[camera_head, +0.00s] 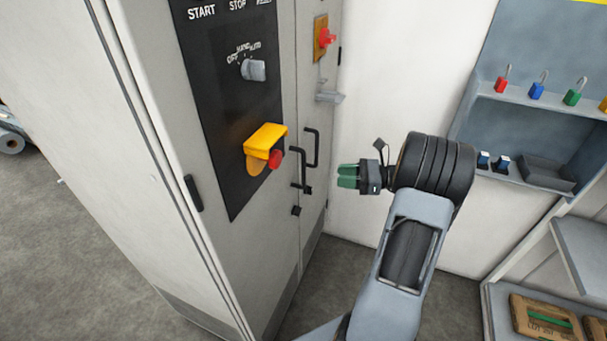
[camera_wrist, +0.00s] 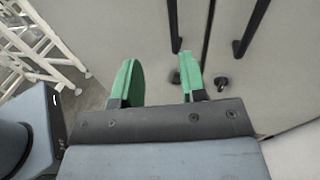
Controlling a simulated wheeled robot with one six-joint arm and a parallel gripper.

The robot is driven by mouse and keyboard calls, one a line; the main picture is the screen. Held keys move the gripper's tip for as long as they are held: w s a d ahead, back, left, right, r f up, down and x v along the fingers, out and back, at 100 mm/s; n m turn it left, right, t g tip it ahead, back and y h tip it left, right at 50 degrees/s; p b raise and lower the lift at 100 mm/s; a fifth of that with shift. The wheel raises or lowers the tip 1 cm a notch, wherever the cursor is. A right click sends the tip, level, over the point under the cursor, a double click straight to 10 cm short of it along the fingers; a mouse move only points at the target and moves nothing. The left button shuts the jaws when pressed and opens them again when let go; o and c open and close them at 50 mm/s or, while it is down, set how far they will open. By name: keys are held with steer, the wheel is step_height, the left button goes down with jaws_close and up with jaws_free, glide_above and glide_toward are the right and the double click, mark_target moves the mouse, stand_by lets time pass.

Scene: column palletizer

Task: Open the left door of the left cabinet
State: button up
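The grey cabinet's left door (camera_head: 262,225) carries a black control panel and looks shut in the head view. Its black bar handle (camera_head: 297,171) stands close to the seam between the doors. The handle also shows in the wrist view (camera_wrist: 173,26). The right door (camera_head: 312,206) has a matching black handle (camera_head: 314,147). My gripper (camera_head: 347,176) with green fingers is to the right of the handles, apart from them. In the wrist view its fingers (camera_wrist: 160,75) are spread with nothing between them. The right finger appears just below the left door's handle.
A yellow box with a red button (camera_head: 264,142) and a grey rotary switch (camera_head: 253,70) protrude from the panel. A red switch (camera_head: 326,38) is on the right door. At the right are a padlock shelf (camera_head: 540,105) and cartons (camera_head: 545,320). Grey floor (camera_head: 110,265) lies open at left.

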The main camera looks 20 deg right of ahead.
steer(key=d, duration=0.2)
steer(key=m+t, duration=0.1)
glide_above(304, 184)
steer(key=shift+w+d+f, duration=0.1)
steer(key=shift+w+f, duration=0.15)
steer(key=shift+w, duration=0.1)
jaws_close()
stand_by(0.4)
